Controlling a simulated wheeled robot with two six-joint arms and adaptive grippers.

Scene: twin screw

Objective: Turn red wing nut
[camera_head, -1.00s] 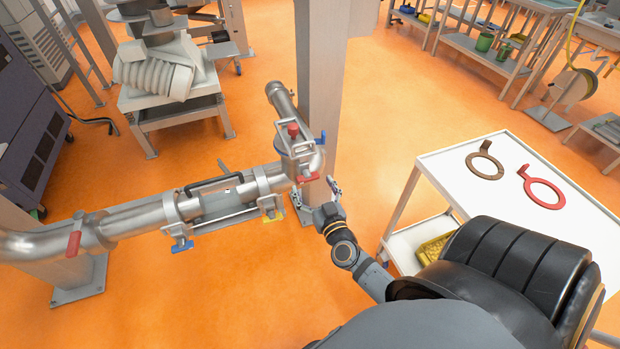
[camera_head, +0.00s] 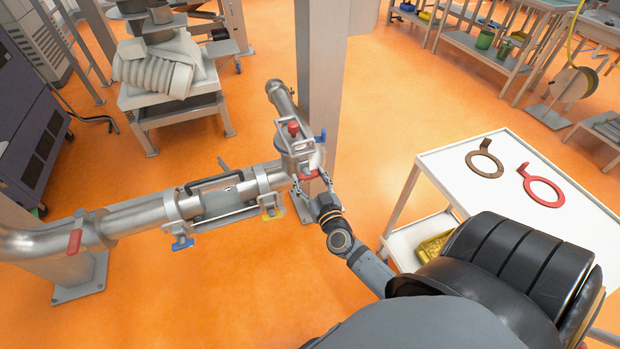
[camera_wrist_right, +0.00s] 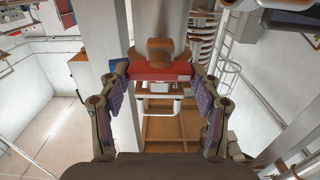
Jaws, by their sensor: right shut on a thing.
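The red wing nut (camera_head: 308,176) sits at the lower end of the pipe joint, beside the grey post. In the right wrist view it is a wide red bar (camera_wrist_right: 155,72) with a round brown end of a bolt at its middle. My right gripper (camera_head: 312,182) is at the wing nut, with one finger at each side of it. In the wrist view its fingertips (camera_wrist_right: 160,73) are at the two ends of the red bar, shut on it. The fingers partly hide the wing nut in the head view. My left gripper is not in view.
The steel pipe (camera_head: 145,214) runs left, with a blue wing nut (camera_head: 182,244), a yellow one (camera_head: 272,213) and another red handle (camera_head: 74,241). The grey post (camera_head: 322,90) stands close behind. A white cart (camera_head: 450,165) with two ring-shaped tools is at the right.

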